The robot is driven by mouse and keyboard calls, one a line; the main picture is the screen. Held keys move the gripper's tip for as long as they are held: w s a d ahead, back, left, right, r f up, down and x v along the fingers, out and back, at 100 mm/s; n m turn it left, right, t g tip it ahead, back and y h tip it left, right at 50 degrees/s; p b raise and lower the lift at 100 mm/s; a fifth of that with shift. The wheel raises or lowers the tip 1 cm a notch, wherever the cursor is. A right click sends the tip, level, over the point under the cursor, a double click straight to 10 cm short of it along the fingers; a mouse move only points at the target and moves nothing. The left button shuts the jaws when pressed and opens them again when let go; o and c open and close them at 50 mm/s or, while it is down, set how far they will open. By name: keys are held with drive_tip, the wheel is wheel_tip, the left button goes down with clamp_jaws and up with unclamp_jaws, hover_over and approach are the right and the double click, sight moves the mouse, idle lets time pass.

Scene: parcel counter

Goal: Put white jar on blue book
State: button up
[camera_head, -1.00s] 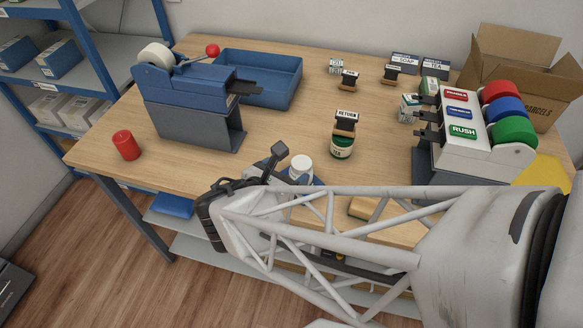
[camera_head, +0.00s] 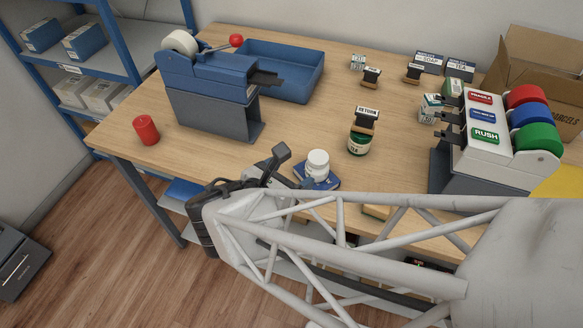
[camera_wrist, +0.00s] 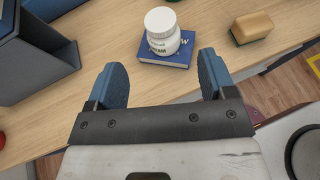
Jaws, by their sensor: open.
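The white jar (camera_head: 317,166) stands upright on the blue book (camera_head: 331,182) near the table's front edge. In the wrist view the white jar (camera_wrist: 162,32) rests on the blue book (camera_wrist: 178,60), beyond my fingertips and apart from them. My gripper (camera_wrist: 160,80) is open and empty, with one blue finger on each side and clear table between them. In the head view my gripper (camera_head: 280,160) is partly hidden; one finger shows just left of the jar, and my arm covers the table edge below the book.
The tape dispenser (camera_head: 215,90) is to the left, by a blue tray (camera_head: 285,70) and a red candle (camera_head: 146,130). A yellow sponge (camera_wrist: 251,27) lies right of the book.

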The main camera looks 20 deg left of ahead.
idle(0.7)
drive_tip(key=w+d+r+m+g+h, duration=0.1)
drive_tip(key=d+r+m+g, duration=0.1)
drive_tip(key=d+m, duration=0.3)
drive_tip(key=w+d+r+m+g+h, duration=0.1)
drive_tip(key=w+d+m+g, duration=0.15)
drive_tip(key=d, duration=0.35)
drive_tip(key=d+r+m+g, duration=0.2)
drive_tip(key=d+m+g, duration=0.1)
drive_tip(key=d+m, duration=0.25)
drive_tip(key=s+d+r+m+g+y, duration=0.1)
drive_tip(key=s+d+r+m+y, duration=0.1)
drive_tip(key=d+m, duration=0.6)
drive_tip(key=s+d+r+m+g+y, duration=0.2)
drive_tip(key=d+r+m+y, duration=0.2)
drive_tip(key=d+m, duration=0.4)
drive_tip(key=r+m, duration=0.1)
drive_tip(key=m, duration=0.2)
drive_tip(key=shift+s+d+m, duration=0.15)
drive_tip(key=shift+s+m, duration=0.05)
drive_tip(key=shift+m, duration=0.1)
